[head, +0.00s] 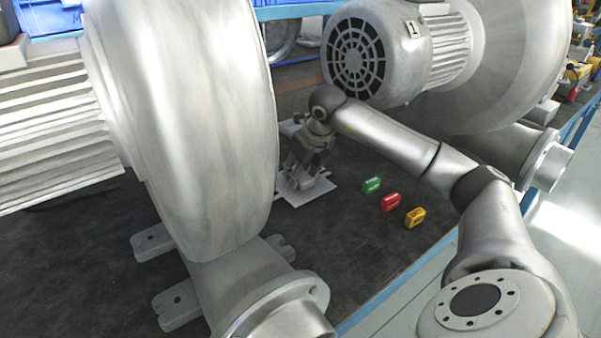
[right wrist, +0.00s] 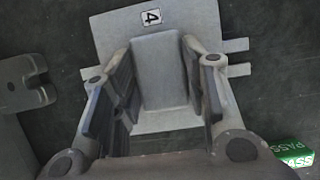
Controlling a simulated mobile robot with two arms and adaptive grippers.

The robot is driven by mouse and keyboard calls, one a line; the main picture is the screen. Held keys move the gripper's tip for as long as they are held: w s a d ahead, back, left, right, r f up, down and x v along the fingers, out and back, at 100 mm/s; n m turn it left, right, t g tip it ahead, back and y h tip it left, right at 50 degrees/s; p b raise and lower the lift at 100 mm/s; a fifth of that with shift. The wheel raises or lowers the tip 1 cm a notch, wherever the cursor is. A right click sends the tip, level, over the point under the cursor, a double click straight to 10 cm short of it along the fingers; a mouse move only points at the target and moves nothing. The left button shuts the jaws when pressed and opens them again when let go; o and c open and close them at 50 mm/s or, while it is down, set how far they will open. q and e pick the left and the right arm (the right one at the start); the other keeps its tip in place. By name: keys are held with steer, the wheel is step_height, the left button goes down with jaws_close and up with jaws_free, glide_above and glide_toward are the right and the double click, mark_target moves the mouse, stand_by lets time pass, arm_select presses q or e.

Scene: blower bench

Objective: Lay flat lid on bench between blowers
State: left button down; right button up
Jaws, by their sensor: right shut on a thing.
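The flat lid (head: 320,191) is a light grey plate between the two blowers, over the dark bench top (head: 350,240). In the right wrist view the lid (right wrist: 115,38) carries a number 4 label and a raised grey block in its middle. My right gripper (head: 303,172) points down over the lid. In the right wrist view its fingers (right wrist: 158,75) stand on both sides of the block, shut on it. The lid looks level; whether it touches the bench or hangs just above, I cannot tell. My left gripper is not in view.
A large blower (head: 190,110) stands at the left, and another blower (head: 395,50), labelled 1, stands at the back right. Green (head: 372,185), red (head: 391,202) and yellow (head: 415,217) blocks lie right of the lid. Bare bench lies in front of the lid.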

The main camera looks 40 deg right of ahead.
steer(key=o, duration=0.7)
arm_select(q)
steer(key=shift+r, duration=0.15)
arm_select(e)
steer(key=o, duration=0.4)
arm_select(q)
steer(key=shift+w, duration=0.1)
arm_select(e)
steer(key=shift+r, duration=0.3)
arm_select(q)
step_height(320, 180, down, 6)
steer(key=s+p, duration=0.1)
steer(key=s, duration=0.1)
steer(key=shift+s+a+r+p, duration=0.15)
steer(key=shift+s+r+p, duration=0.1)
steer(key=shift+p, duration=0.1)
arm_select(e)
steer(key=v, duration=1.1)
steer(key=shift+s+r, duration=0.25)
